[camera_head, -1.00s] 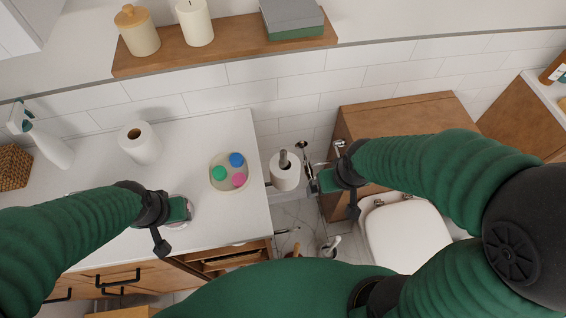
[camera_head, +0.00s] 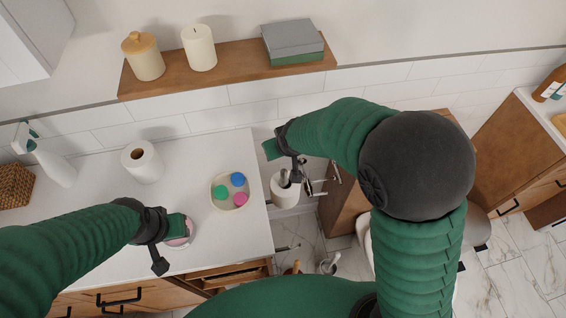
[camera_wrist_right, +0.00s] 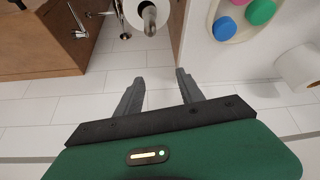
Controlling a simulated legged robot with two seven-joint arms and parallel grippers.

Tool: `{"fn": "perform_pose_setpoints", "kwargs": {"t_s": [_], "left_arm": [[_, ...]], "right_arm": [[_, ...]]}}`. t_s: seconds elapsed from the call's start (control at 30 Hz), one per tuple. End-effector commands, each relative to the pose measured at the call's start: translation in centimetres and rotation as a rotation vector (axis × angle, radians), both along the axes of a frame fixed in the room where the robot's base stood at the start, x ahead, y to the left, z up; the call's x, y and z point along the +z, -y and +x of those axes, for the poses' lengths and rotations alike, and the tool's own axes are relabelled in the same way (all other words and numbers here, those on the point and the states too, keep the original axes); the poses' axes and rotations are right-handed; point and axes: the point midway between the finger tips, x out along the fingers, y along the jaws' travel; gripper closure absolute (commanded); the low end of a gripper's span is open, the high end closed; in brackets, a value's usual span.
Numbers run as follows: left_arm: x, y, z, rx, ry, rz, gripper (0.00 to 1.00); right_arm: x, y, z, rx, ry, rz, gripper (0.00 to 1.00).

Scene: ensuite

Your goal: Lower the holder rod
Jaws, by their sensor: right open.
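The holder rod (camera_head: 285,177) is a grey upright rod sticking out of a white toilet roll (camera_head: 286,194), in the gap between the counter and the wooden cabinet. In the right wrist view the rod (camera_wrist_right: 150,18) and roll (camera_wrist_right: 138,8) lie beyond the fingertips at the top. My right gripper (camera_head: 296,172) is close by the rod in the head view, partly overlapping the roll. In the wrist view my right gripper (camera_wrist_right: 160,80) is open, with nothing between its fingers. My left gripper (camera_head: 180,238) is over the counter's front by a pinkish round item; its finger opening is unclear.
The white counter (camera_head: 105,175) bears a tray (camera_head: 218,202) of coloured round pieces, a paper roll (camera_head: 141,163) and a spray bottle (camera_head: 52,165). A wooden cabinet (camera_head: 342,208) stands right of the rod. Brushes and metal fittings are near the floor. A shelf (camera_head: 225,76) runs along the wall.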

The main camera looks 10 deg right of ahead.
Motion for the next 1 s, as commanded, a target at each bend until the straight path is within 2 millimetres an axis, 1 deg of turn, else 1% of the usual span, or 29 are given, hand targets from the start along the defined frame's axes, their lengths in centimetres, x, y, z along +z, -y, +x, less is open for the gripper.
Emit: {"fn": "perform_pose_setpoints", "kwargs": {"t_s": [0.03, 0.17, 0.3, 0.33, 0.5, 0.6, 0.7, 0.83, 1.0], "left_arm": [[0.0, 0.0, 0.0, 0.000, 0.000, 0.000, 0.64], [0.0, 0.0, 0.0, 0.000, 0.000, 0.000, 0.64], [0.3, 0.0, 0.0, 0.000, 0.000, 0.000, 0.64], [0.4, 0.0, 0.0, 0.000, 0.000, 0.000, 0.64], [0.8, 0.0, 0.0, 0.000, 0.000, 0.000, 0.64], [1.5, 0.0, 0.0, 0.000, 0.000, 0.000, 0.64], [1.8, 0.0, 0.0, 0.000, 0.000, 0.000, 0.64], [1.9, 0.0, 0.0, 0.000, 0.000, 0.000, 0.64], [1.9, 0.0, 0.0, 0.000, 0.000, 0.000, 0.64]], "right_arm": [[-0.4, 0.0, 0.2, -0.001, 0.000, 0.000, 0.63], [-2.2, 0.1, 1.0, -0.004, -0.002, 0.001, 0.80], [-4.9, 0.0, 2.6, -0.004, -0.004, 0.000, 0.98], [-5.4, 0.0, 2.9, -0.004, -0.004, 0.000, 1.00], [-8.6, -0.4, 4.8, -0.003, -0.005, 0.000, 1.00], [-8.6, -0.1, 2.8, -0.003, -0.004, 0.001, 1.00], [-8.8, 0.2, 1.5, -0.003, -0.002, 0.001, 1.00], [-9.1, 0.3, 0.8, -0.003, 0.000, 0.002, 1.00], [-9.2, 0.3, 0.8, -0.003, -0.001, 0.001, 1.00]]}}
